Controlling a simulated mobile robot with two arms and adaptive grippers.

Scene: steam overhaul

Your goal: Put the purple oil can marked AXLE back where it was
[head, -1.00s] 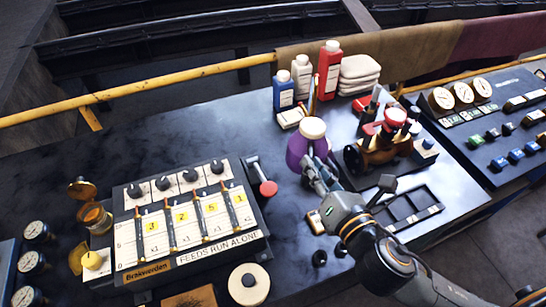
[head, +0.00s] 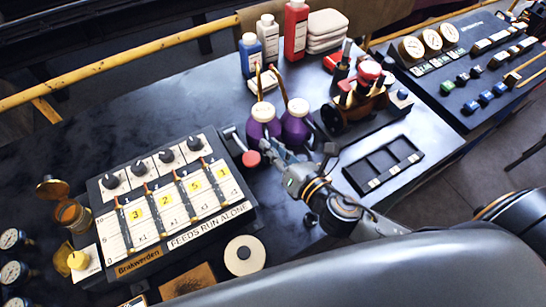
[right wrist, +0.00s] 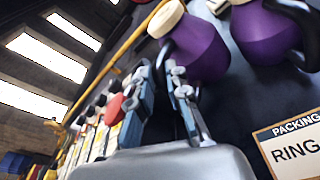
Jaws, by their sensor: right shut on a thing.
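Two purple oil cans with cream tops and brown spouts stand side by side on the dark bench in the head view, a left one (head: 262,124) and a right one (head: 297,127). No AXLE marking is readable on either. My right gripper (head: 272,152) reaches in from the lower right, its fingers at the left can's near side. In the right wrist view, the fingers (right wrist: 163,85) are closed in at the dark handle of the nearer can (right wrist: 203,50); the other can (right wrist: 262,35) is beside it. The exact contact is hidden. My left gripper is not in view.
A red-knobbed lever (head: 250,158) stands close left of the fingers, beside the feeds panel (head: 180,205). Blue, white and red bottles (head: 295,30) stand behind the cans. A red-topped brass device (head: 362,95) and a black compartment tray (head: 385,165) are to the right.

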